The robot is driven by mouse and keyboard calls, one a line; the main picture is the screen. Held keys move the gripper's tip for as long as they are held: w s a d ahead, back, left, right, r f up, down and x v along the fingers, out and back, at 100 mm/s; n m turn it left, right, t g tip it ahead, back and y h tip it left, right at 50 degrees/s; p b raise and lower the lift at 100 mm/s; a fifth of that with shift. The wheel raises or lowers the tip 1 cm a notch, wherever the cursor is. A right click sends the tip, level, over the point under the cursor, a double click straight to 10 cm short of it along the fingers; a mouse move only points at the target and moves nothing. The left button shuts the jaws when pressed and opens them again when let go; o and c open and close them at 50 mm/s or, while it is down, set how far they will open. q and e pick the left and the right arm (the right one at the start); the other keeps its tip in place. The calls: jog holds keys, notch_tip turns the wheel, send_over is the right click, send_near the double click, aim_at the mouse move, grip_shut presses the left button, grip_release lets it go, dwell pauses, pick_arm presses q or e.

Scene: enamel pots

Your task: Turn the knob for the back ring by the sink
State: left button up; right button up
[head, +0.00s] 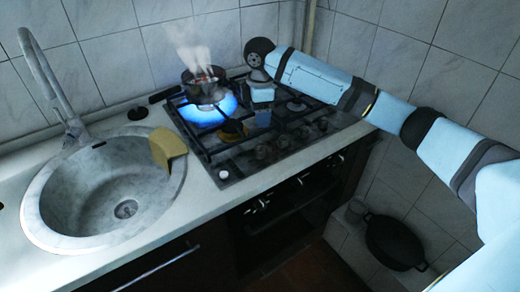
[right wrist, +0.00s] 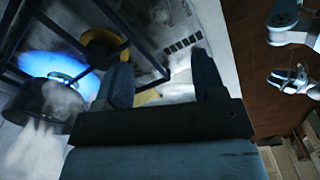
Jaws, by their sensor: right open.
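The hob (head: 240,160) has a row of dark knobs (head: 283,142) along its front right. A paler knob-like spot (head: 224,175) lies at its near corner; I cannot tell which knob serves which ring. The back ring by the sink burns with a wide blue flame (head: 203,115), also large in the right wrist view (right wrist: 50,66). A dark pot (head: 204,88) stands over it, steaming. My right gripper (head: 262,118) points down over the middle of the hob, apart from the knobs. Its two fingers (right wrist: 163,82) are spread with nothing between them.
A round sink (head: 70,205) with a tall tap lies left of the hob, a yellow cloth (head: 168,147) over its rim. A yellow item (head: 235,128) lies among the pan supports. Tiled walls stand behind.

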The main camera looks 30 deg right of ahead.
aim_at(260, 148)
notch_tip(260, 148, down, 14)
jog(key=shift+r+b, duration=0.15)
jog(key=shift+b, duration=0.4)
